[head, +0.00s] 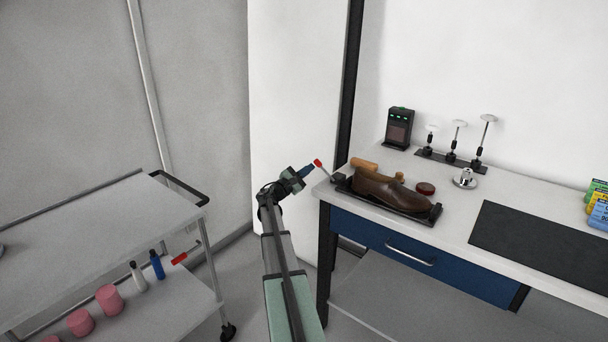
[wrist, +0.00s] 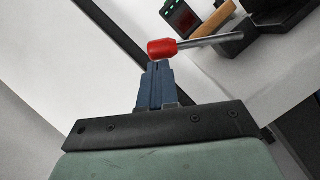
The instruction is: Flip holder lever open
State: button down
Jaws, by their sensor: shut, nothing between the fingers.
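The holder (head: 412,214) is a black tray-like fixture on the workbench, with a brown leather shoe (head: 385,189) in it. Its lever (head: 325,172) is a metal rod with a red knob, sticking out from the holder's left end toward the upper left. In the wrist view the red knob (wrist: 162,48) is just beyond my fingertips, with the rod (wrist: 212,39) running right to the black holder. My gripper (head: 309,169) is left of the bench edge, close to the knob. In the wrist view its blue fingers (wrist: 157,68) are together and empty. I cannot tell whether they touch the knob.
The workbench (head: 450,235) has a blue drawer, a black mat (head: 540,246), a dark device with a display (head: 399,128), and a rack of several stemmed tools (head: 452,158). A trolley (head: 110,225) stands at left.

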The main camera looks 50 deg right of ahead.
jog(key=shift+s+r+m, duration=0.15)
jog(key=shift+r+m, duration=0.25)
jog(key=shift+m, duration=0.2)
jog(key=shift+s+r+m+g+y, duration=0.35)
jog(key=shift+r+m+g, duration=0.25)
jog(key=shift+m, duration=0.4)
jog(key=s+r+m, duration=0.1)
jog(key=m, duration=0.1)
jog(key=s+r+m+y, duration=0.1)
jog(key=m, duration=0.1)
jog(key=shift+s+r, duration=0.1)
jog(key=shift+r, duration=0.25)
jog(key=shift+s+r+m+y, duration=0.2)
jog(key=shift+s+r+m, duration=0.15)
jog(key=shift+s+m, duration=0.35)
jog(key=shift+s+r+m+y, duration=0.25)
jog(key=shift+s+r+m, duration=0.05)
jog(key=shift+s+m, duration=0.4)
jog(key=shift+s+r+m+y, duration=0.2)
jog(key=shift+s+r+m, duration=0.15)
jog(key=shift+s+m, duration=0.35)
send_near(315, 161)
jog(key=s+a+r, duration=0.2)
jog(key=a+r, duration=0.1)
jog(key=a, duration=0.1)
jog(key=shift+a+r, duration=0.2)
jog(key=shift+r, duration=0.15)
